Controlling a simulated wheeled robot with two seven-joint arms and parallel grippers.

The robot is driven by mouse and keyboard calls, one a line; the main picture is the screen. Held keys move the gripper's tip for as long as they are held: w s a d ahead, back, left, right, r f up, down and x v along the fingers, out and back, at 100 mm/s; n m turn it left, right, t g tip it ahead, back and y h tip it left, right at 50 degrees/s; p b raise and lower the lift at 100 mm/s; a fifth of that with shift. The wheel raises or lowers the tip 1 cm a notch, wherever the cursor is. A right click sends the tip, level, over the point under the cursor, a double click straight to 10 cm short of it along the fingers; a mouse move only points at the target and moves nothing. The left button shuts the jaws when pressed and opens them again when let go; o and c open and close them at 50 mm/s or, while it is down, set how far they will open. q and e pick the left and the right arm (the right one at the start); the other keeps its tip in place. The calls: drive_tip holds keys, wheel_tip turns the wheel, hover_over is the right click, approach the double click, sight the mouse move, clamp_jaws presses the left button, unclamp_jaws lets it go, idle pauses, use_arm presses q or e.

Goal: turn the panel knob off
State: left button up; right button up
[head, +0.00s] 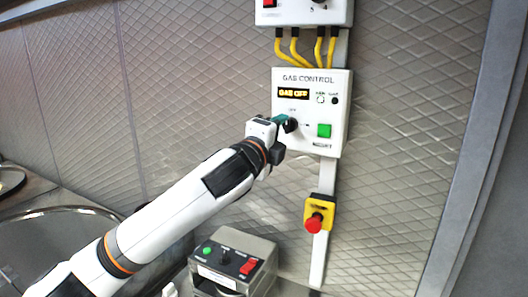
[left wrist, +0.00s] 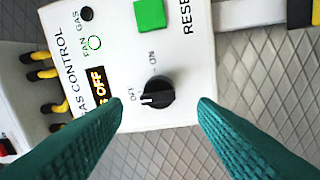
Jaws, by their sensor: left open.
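The white gas control panel (head: 309,146) is mounted on the wall, and its display (head: 293,93) reads "GAS OFF". The black panel knob (head: 291,126) sits at the lower left of the panel. In the left wrist view the knob (left wrist: 156,97) lies between and beyond my fingertips, with its white mark pointing at the OFF label. My left gripper (head: 280,120) is open, its green fingers (left wrist: 160,108) apart on either side of the knob. I cannot tell from the pictures whether a finger touches it. My right gripper is not in view.
A green reset button (head: 324,130) is right of the knob. A red emergency button (head: 314,222) on a yellow box is below. Yellow cables (head: 295,48) run above the panel. A grey switch box (head: 234,262) stands below, beside my left arm.

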use_arm(q)
drive_tip(key=b+v, duration=0.2)
drive_tip(key=v, duration=0.6)
drive_tip(key=shift+a+b, duration=0.15)
drive_tip(key=shift+b, duration=0.15)
drive_tip(key=shift+s+f, duration=0.1)
drive_tip(key=shift+f, duration=0.05)
